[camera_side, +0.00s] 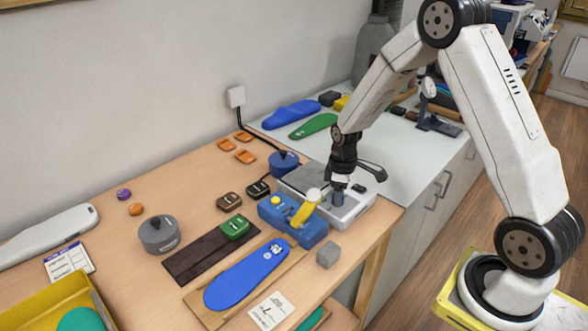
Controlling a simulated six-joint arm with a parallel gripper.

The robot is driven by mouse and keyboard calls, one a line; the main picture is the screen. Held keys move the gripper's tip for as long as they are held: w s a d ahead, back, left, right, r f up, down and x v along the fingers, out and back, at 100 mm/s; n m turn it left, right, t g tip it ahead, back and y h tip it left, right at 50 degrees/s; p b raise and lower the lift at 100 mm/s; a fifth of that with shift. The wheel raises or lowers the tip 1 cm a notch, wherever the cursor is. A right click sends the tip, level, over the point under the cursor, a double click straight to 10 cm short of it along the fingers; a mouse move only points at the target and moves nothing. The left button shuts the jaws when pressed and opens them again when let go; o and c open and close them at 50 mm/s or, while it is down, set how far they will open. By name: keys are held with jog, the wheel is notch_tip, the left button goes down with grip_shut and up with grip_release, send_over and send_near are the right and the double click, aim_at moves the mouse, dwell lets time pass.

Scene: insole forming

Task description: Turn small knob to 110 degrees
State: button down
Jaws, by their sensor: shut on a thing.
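A white and grey box-shaped device (357,207) stands near the right edge of the wooden table. A small dark blue-grey knob (338,199) stands on its top. My gripper (339,188) points straight down over the device, with its fingers shut on the small knob. The knob's upper part is hidden by the fingers. Its marks and angle are too small to read.
A blue clamp-like block with a yellow lever (306,207) stands close in front of the device. A blue insole (247,275), a grey block (327,255) and a round grey pot (159,234) are nearby. A cable runs to a blue round thing (284,164) behind.

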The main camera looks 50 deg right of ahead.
jog(key=m, duration=0.5)
jog(key=shift+r+m, duration=0.1)
jog(key=shift+m, duration=0.3)
jog(key=m, duration=0.5)
jog(key=shift+a+t, duration=0.1)
jog(key=shift+t, duration=0.2)
jog(key=m, duration=0.5)
jog(key=shift+m, duration=0.4)
jog(key=m, duration=0.6)
jog(key=shift+w+h, duration=0.1)
jog(key=shift+h, duration=0.2)
jog(key=shift+c, duration=1.2)
grip_release()
jog(key=shift+r, duration=0.15)
